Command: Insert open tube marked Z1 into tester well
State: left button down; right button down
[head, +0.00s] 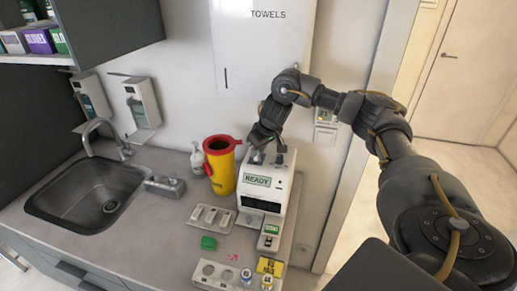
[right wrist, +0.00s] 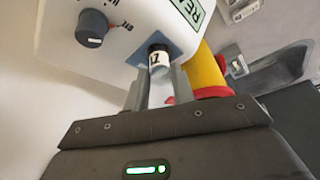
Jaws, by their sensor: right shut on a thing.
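The white tester (head: 264,188) stands on the counter with a green READY sign on its front. My right gripper (head: 270,150) is at the top of the tester. In the right wrist view my right gripper (right wrist: 160,92) is shut on a small tube (right wrist: 157,62) with a white label; its mark looks like Z1. The tube's dark end is at the blue square (right wrist: 150,42) on the tester's face. How deep it sits in the well I cannot tell. In the head view the tube is hidden by the gripper. My left gripper is not in view.
A yellow bin with a red rim (head: 223,170) stands close left of the tester. A grey rack (head: 212,273) with two tubes, a green piece (head: 208,243) and a tray (head: 229,219) lie in front. A sink (head: 95,192) is at the left.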

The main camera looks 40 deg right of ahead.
jog(key=c, duration=1.1)
grip_release()
jog(key=p+v, duration=0.2)
jog(key=v, duration=0.8)
jog(key=shift+s+r, duration=0.2)
jog(key=shift+r, duration=0.15)
jog(key=shift+f, duration=0.1)
